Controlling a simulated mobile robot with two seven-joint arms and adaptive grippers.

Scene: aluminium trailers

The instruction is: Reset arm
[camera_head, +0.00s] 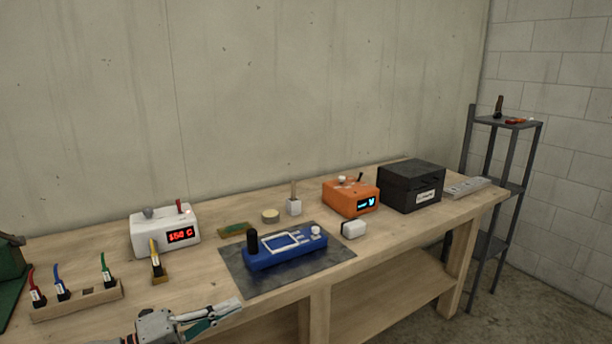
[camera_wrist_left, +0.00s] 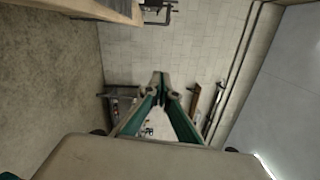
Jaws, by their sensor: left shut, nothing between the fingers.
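My left gripper (camera_head: 236,305) comes in at the bottom of the head view, near the front edge of the wooden workbench (camera_head: 190,290). Its fingers point right and hold nothing. In the left wrist view its fingertips (camera_wrist_left: 160,78) meet, with the wall and floor of the room behind them. My right gripper is not in the head view.
A blue device (camera_head: 285,249) lies on a dark mat (camera_head: 240,278). Behind are a white station (camera_head: 165,231) reading "150 C", an orange box (camera_head: 350,197) and a black case (camera_head: 411,187). A wooden holder (camera_head: 78,303) with coloured tools stands left. A metal shelf (camera_head: 505,123) stands right.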

